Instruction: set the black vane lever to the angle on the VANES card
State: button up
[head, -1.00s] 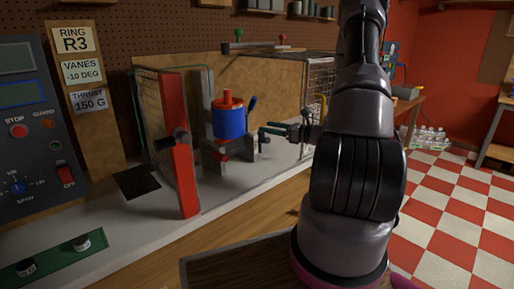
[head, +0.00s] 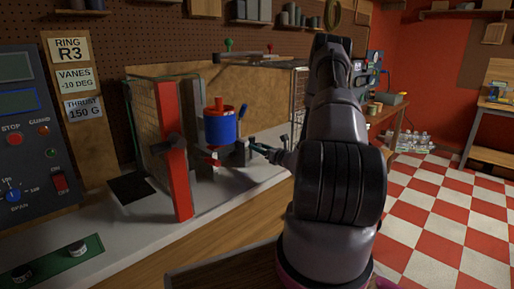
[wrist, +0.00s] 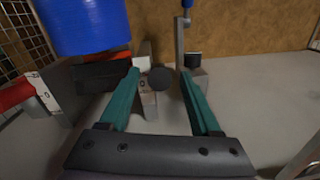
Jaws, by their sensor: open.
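The VANES card (head: 76,79) reads -10 DEG on the board at the left in the head view. The blue rotor duct (head: 220,128) with a red top stands on the bench; its lower part shows in the wrist view (wrist: 85,25). A round black knob (wrist: 161,78), which looks like the end of the vane lever, lies between my fingertips in the wrist view. Whether they touch it I cannot tell. The lever's shaft and its angle are not clear. My gripper (head: 257,147) is open, with teal fingers pointing at the stand, right of the duct.
A red-framed mesh guard (head: 174,150) stands left of the duct. A grey post (wrist: 181,45) with a blue knob rises just beyond my right finger. A control panel (head: 20,130) is at far left. A wooden bench edge (head: 190,235) runs in front. The checkered floor (head: 430,215) is clear.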

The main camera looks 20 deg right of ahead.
jog(key=shift+w+a, duration=0.2)
jog(key=shift+w, duration=0.45)
grip_shut()
dwell(1.0)
